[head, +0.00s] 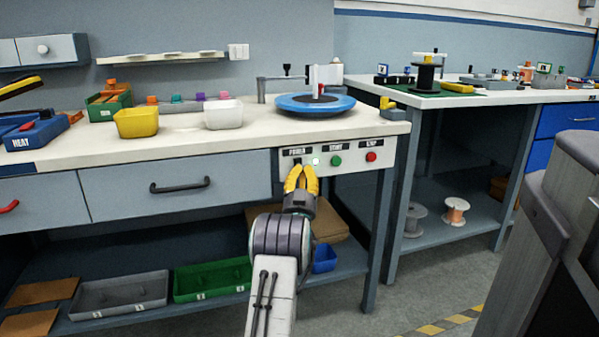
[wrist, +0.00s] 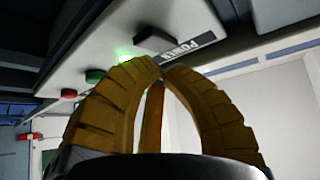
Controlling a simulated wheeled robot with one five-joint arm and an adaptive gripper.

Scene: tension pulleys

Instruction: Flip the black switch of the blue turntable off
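The blue turntable (head: 315,105) is a round blue disc on top of the white workbench. Its control panel (head: 345,168) is on the bench front. The black switch (wrist: 155,40) shows in the wrist view beside the POWER label (wrist: 190,46); in the head view it is largely hidden behind the fingertips. A small green light (head: 316,161) glows next to it. My gripper (head: 302,170) has yellow fingers, just in front of the panel below the switch. In the wrist view its fingertips (wrist: 160,64) meet with nothing between them. Contact with the switch cannot be told.
A green START button (head: 336,160) and a red STOP button (head: 371,156) sit to the right on the panel. A drawer handle (head: 180,185) juts out at left. A bench leg (head: 378,235) stands at right. The floor before the bench is clear.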

